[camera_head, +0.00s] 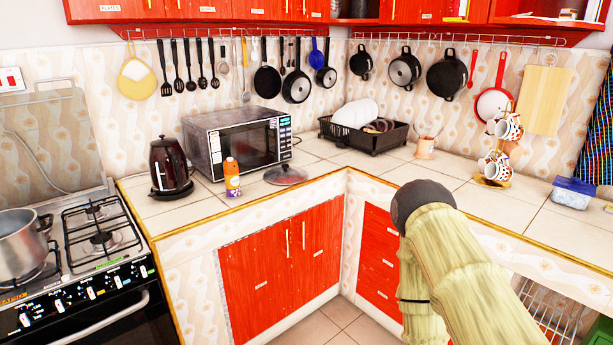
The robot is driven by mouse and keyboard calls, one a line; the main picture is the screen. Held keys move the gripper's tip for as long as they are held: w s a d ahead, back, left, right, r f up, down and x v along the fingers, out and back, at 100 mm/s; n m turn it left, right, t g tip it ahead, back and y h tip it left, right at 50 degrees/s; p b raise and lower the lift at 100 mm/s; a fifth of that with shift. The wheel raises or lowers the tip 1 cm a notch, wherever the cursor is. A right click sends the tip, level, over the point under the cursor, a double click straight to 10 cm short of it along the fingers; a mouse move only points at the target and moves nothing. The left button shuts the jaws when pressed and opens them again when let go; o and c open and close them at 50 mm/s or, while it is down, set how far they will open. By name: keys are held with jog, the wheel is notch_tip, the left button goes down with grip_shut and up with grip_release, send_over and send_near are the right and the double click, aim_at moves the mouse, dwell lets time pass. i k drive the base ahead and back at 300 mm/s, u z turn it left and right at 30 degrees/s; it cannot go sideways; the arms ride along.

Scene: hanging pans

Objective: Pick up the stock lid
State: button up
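A round, dark glass lid (286,176) with a knob on top lies on the tiled counter near its front edge, in front of the microwave's right side. It appears to be the stock lid. It is in full view with nothing on it. My arm comes in from the lower right, covered in pale yellow, with a dark rounded joint well to the right of the lid. My gripper itself does not show, so its place and opening cannot be seen.
An orange bottle (232,178) stands left of the lid, and a dark kettle (171,166) farther left. The microwave (240,143) and black dish rack (365,140) stand behind. A silver pot (22,242) sits on the stove (75,255). Counter right of the lid is clear.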

aim_at(285, 174)
jog(key=u, duration=1)
jog(key=i, duration=1.4)
jog(key=z, duration=0.65)
